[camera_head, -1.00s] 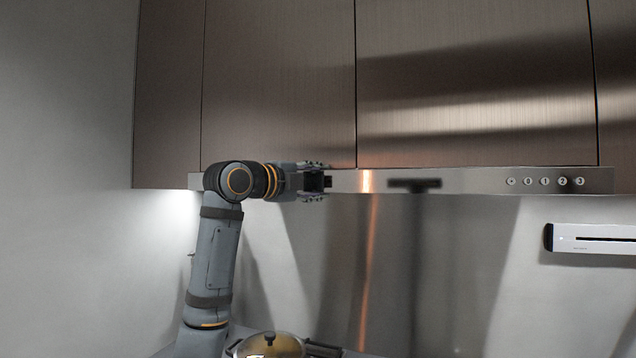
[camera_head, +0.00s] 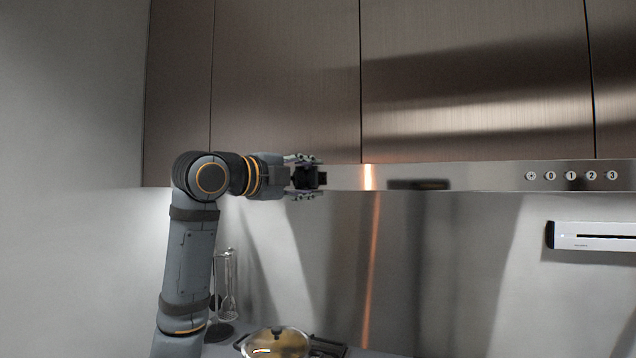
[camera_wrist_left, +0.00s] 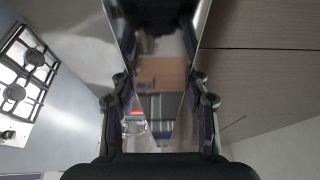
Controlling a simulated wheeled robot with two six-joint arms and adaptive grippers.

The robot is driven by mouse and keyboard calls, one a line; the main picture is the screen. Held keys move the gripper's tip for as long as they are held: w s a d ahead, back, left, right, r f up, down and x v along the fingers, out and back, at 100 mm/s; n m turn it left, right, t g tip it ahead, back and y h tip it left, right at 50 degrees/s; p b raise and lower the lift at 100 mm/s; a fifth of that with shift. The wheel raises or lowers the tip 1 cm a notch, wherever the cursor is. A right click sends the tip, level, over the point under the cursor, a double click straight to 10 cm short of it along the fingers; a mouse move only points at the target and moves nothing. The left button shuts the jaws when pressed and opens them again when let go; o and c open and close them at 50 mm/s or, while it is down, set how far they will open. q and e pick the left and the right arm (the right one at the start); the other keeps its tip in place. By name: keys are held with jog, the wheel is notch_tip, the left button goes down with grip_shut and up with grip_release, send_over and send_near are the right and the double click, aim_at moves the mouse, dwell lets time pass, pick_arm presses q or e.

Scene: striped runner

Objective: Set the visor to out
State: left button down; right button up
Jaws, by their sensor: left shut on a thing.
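The visor (camera_head: 470,178) is the long brushed-steel strip along the bottom of the cabinets, with a row of round buttons near its right end. It stands out in front of the cabinet faces. My left gripper (camera_head: 312,178) is shut on the visor at its left part, seen from the side in the head view. In the left wrist view, the fingers of my left gripper (camera_wrist_left: 160,88) lie on both sides of the shiny visor (camera_wrist_left: 155,50), which mirrors the room. How far the visor can travel does not show. My right gripper is not in view.
Brown cabinet doors (camera_head: 475,85) rise above the visor. Below, a pan with a glass lid (camera_head: 275,343) sits on the hob, with hanging utensils (camera_head: 228,285) behind my left arm. A white device (camera_head: 595,237) is on the wall at right. Space before the visor looks clear.

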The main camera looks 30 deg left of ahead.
pick_arm(q)
jog(key=s, duration=0.2)
jog(key=s+d, duration=0.1)
jog(key=s, duration=0.2)
jog(key=shift+d+f+b, duration=0.15)
jog(key=shift+b, duration=0.2)
jog(key=shift+s+d, duration=0.15)
jog(key=shift+s, duration=0.35)
jog(key=shift+w, duration=0.1)
jog(key=shift+f, duration=0.1)
jog(key=c, duration=1.1)
grip_release()
jog(key=o, duration=0.5)
jog(key=shift+s, duration=0.2)
jog(key=shift+c, duration=0.2)
jog(key=shift+s+r, duration=0.1)
jog(key=shift+r, duration=0.1)
